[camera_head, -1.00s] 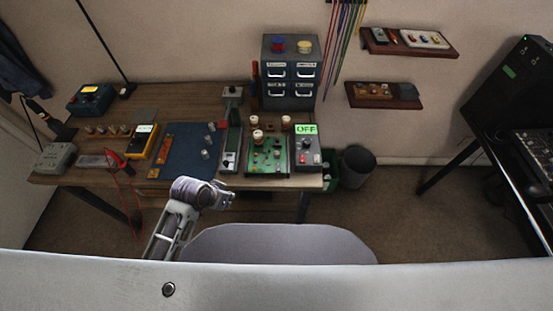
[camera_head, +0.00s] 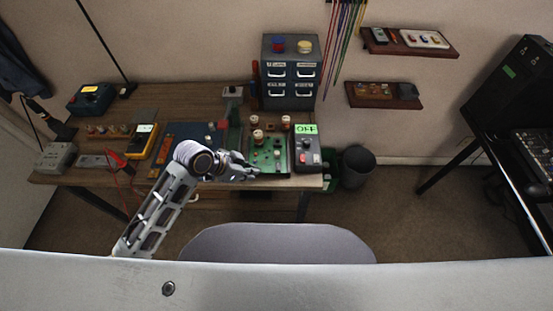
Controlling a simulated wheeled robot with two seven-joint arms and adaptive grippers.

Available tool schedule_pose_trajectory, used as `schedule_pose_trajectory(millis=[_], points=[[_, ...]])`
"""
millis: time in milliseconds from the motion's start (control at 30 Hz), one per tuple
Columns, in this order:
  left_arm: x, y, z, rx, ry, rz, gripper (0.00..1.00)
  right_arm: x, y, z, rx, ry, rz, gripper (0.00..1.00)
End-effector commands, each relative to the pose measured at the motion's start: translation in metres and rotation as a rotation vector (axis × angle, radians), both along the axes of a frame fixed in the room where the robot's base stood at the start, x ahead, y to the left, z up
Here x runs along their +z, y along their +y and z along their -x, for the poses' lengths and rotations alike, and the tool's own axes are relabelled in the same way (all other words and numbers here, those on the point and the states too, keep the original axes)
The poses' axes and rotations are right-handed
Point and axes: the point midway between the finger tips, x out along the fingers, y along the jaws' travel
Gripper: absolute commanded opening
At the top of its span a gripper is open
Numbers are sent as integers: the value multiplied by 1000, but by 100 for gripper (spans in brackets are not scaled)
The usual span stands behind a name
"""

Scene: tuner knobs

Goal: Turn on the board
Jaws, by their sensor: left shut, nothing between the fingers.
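The green board (camera_head: 268,152) lies near the right end of the workbench, with several reddish-white knobs (camera_head: 257,136) standing on and around it. Right of it is a grey control box (camera_head: 307,157) with a dark knob and a small red part on its face. A green display (camera_head: 306,129) at its back reads "OFF". My left gripper (camera_head: 251,171) is shut and empty, at the front left edge of the board; contact with it cannot be told. The arm hides part of the blue mat. My right gripper is not in view.
A grey drawer cabinet (camera_head: 290,75) stands behind the board. A yellow multimeter (camera_head: 142,141) and blue mat (camera_head: 184,134) lie to the left. A grey chair back (camera_head: 275,245) stands in front of the bench. A dark bin (camera_head: 357,168) is on the floor at right.

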Motion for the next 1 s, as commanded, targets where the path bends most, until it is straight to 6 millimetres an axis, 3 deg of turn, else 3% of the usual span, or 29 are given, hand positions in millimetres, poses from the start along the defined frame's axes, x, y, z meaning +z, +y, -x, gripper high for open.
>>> schedule_pose_trajectory(millis=[500, 1000], points=[[43, -20, -22, -306, -102, 51, 0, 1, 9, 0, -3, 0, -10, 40], [85, -17, -39, -526, -180, 95, 0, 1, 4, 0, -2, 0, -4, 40]])
